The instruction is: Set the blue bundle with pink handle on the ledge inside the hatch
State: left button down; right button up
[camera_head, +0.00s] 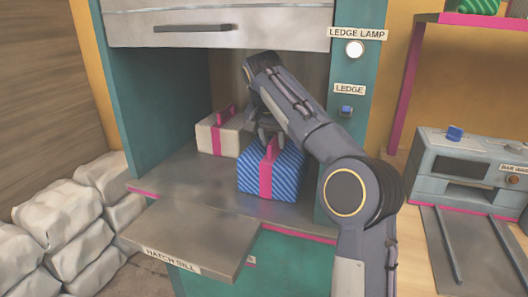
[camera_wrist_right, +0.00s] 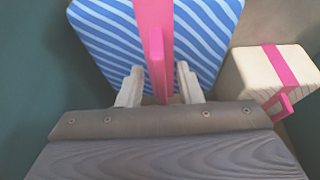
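The blue striped bundle (camera_head: 285,174) with a pink band and pink handle (camera_head: 271,148) stands upright inside the hatch, on the grey ledge (camera_head: 217,181), near the right wall. My right gripper (camera_head: 270,135) is just above it. In the right wrist view its fingers (camera_wrist_right: 159,84) are spread on either side of the pink handle (camera_wrist_right: 157,62), with a gap on both sides. The blue bundle (camera_wrist_right: 195,35) lies beyond the fingertips there. The ledge label (camera_head: 349,89) and a blue button (camera_head: 346,110) are on the right post. My left gripper is out of view.
A cream bundle (camera_head: 206,138) with a pink band stands behind and left of the blue one. The raised grey shutter (camera_head: 215,25) is above. The hatch sill (camera_head: 190,232) juts out in front. The ledge lamp (camera_head: 355,48) looks white. White sacks (camera_head: 58,213) are at left.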

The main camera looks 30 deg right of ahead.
jog(key=s+a, duration=0.7)
jog(key=s+a+f+n+t+y, duration=0.1)
jog(key=s+a+f+n+y, duration=0.2)
jog(key=s+f, duration=0.7)
jog(key=s+a+f+n+t+y, duration=0.1)
jog(key=s+a+f+n+y, duration=0.3)
jog(key=s+f, duration=0.6)
jog(key=s+a+n, duration=0.1)
jog(key=s+a, duration=0.1)
jog(key=s, duration=0.4)
jog(key=shift+s+a+t+b, duration=0.3)
jog(key=shift+t, duration=0.1)
